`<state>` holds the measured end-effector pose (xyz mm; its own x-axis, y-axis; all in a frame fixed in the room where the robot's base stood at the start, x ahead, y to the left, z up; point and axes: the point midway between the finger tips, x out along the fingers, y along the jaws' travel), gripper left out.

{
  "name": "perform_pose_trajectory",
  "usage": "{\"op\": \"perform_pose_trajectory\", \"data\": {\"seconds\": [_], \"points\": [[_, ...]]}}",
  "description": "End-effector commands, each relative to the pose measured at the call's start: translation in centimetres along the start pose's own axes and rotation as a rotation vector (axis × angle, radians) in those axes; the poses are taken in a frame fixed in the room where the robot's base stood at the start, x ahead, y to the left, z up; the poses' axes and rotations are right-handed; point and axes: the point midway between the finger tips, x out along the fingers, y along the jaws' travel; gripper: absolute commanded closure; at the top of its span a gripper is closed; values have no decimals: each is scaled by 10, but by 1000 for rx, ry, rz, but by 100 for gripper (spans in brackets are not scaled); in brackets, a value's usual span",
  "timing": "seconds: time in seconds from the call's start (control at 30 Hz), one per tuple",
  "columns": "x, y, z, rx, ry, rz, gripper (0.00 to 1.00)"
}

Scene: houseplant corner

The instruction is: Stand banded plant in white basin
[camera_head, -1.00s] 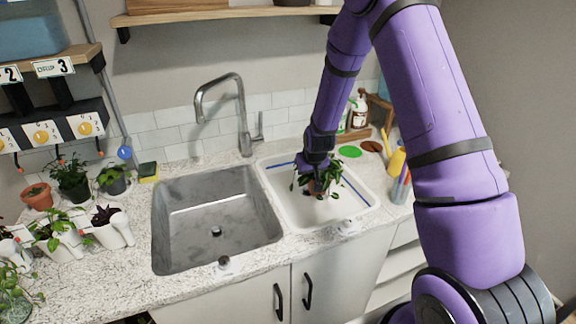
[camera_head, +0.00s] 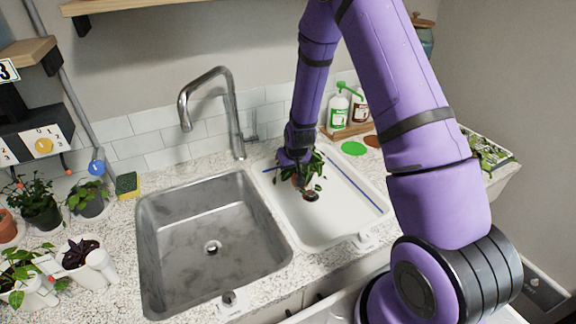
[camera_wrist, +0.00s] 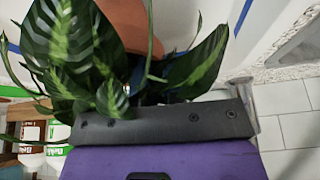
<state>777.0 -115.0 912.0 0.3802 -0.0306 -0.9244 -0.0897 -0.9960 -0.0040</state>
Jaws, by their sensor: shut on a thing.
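The banded plant (camera_head: 313,178) has dark green leaves with paler bands and a terracotta pot. It is in my gripper (camera_head: 296,160), over the left back part of the white basin (camera_head: 335,223). In the wrist view the banded leaves (camera_wrist: 75,50) and the orange-brown pot (camera_wrist: 133,22) fill the space beyond my gripper, and the leaves cover the fingertips. My gripper is shut on the plant. I cannot tell whether the pot touches the basin floor. The basin has a blue stripe (camera_head: 358,182) along its inside.
The steel sink (camera_head: 190,265) lies left of the basin, with a tall faucet (camera_head: 235,115) behind it. Several potted plants and a sponge (camera_head: 127,185) stand to the left. A green disc (camera_head: 353,148) and bottles (camera_head: 338,108) are behind the basin. The basin's front right is clear.

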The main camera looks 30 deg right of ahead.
Motion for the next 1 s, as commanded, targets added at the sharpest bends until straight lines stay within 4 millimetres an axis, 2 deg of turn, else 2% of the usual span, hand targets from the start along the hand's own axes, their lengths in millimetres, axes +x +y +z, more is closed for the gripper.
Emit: {"op": "perform_pose_trajectory", "data": {"seconds": [0.1,0.4,0.43,0.53,0.87,1.0], "points": [[6,0,6,0,0,0,100],[8,0,7,0,1,0,100],[8,0,7,0,1,0,88],[8,0,7,0,1,0,65],[6,0,6,0,1,0,64],[-4,0,5,0,3,1,64]]}}
